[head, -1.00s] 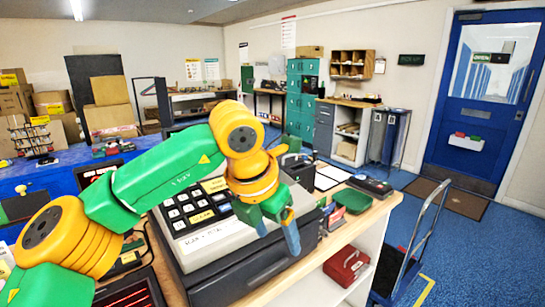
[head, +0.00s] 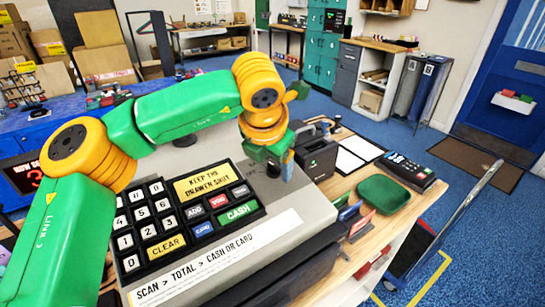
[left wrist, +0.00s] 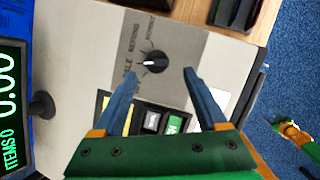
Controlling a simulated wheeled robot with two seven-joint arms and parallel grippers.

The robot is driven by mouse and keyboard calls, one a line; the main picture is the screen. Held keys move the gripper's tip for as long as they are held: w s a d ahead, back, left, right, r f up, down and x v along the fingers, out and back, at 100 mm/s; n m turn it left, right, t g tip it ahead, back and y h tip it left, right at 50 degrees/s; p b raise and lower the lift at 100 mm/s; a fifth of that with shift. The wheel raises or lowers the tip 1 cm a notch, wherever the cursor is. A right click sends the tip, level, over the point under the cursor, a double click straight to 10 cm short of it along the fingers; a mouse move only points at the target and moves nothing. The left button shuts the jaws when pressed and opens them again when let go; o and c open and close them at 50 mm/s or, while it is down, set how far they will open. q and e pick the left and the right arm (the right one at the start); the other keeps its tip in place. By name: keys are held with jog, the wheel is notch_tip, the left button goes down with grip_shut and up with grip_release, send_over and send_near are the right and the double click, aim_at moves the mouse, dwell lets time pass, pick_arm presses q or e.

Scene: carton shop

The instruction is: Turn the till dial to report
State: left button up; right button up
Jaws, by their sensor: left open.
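The till (head: 215,245) stands on the wooden counter, with its keypad facing me. In the left wrist view the black till dial (left wrist: 154,64) sits on a grey plate of the till (left wrist: 80,60), with a white mark across its knob. Small labels stand around the dial; one looks like SALE, the others are hard to read. My left gripper (left wrist: 160,76) is open, its two blue fingers on either side of the dial in that view, apparently apart from it. In the head view the left gripper (head: 282,160) is above the till's far right part and largely hides the dial.
A black box (head: 316,155), a clipboard (head: 358,152), a card terminal (head: 405,170) and a green tray (head: 383,194) are right of the till. A till screen (left wrist: 15,110) on a stand is at the left in the wrist view. A hand truck (head: 440,225) stands beyond the counter.

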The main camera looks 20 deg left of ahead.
pick_arm(q)
jog(key=shift+w+a+f, duration=0.2)
jog(key=shift+w+f, duration=0.5)
jog(key=shift+w, duration=0.15)
jog(key=shift+w+f, duration=0.1)
jog(key=shift+w, duration=0.1)
jog(key=shift+s+d, duration=0.15)
jog(key=shift+s, duration=0.05)
jog(key=c, duration=0.5)
grip_shut()
jog(key=shift+r, duration=0.2)
pick_arm(e)
jog(key=shift+w+r, duration=0.1)
jog(key=shift+w, duration=0.7)
